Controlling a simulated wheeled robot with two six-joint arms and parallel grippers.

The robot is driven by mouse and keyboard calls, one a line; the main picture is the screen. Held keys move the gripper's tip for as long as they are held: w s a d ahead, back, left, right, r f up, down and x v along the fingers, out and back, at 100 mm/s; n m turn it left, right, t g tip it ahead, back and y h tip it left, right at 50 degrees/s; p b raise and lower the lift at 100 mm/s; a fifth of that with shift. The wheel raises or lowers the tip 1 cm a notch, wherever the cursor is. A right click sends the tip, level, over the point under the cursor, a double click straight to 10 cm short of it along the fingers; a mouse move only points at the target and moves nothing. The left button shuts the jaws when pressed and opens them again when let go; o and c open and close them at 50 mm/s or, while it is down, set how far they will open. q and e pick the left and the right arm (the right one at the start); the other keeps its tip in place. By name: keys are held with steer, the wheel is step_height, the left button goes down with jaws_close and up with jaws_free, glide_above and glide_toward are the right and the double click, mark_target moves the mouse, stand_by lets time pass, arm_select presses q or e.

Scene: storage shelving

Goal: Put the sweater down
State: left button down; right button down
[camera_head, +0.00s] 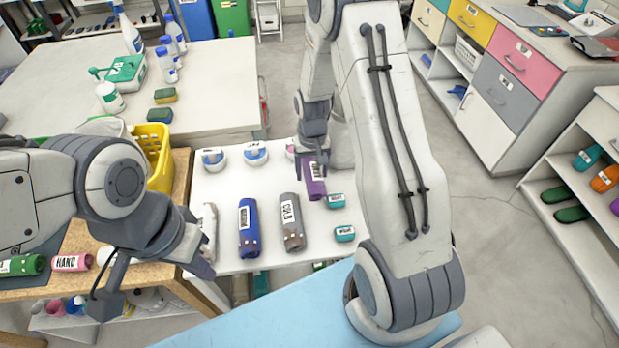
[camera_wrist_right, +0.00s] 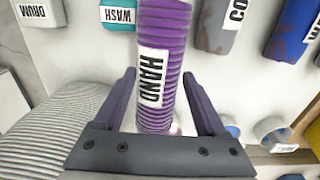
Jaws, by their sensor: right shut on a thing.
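A purple, ribbed rolled garment (camera_head: 315,187) with a white HAND label lies on the white table; I take it as the sweater. It also shows in the right wrist view (camera_wrist_right: 163,35), running upward from between the fingers. My right gripper (camera_head: 313,160) is shut on its far end, with a finger on either side (camera_wrist_right: 162,100). Whether the roll rests fully on the table is hard to tell. My left gripper (camera_head: 190,260) is at the table's left edge, beside a white roll (camera_head: 208,225); its jaw state is unclear.
Blue (camera_head: 249,228) and grey (camera_head: 291,222) rolls lie left of the purple one. White round containers (camera_head: 214,159) stand at the back. A yellow basket (camera_head: 155,150) stands at left. Bare table shows between the rolls.

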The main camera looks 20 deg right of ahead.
steer(key=shift+w+a+f, duration=0.15)
steer(key=shift+f, duration=0.05)
steer(key=shift+f+p, duration=0.4)
steer(key=shift+f, duration=1.55)
steer(key=shift+f, duration=0.15)
jaws_free()
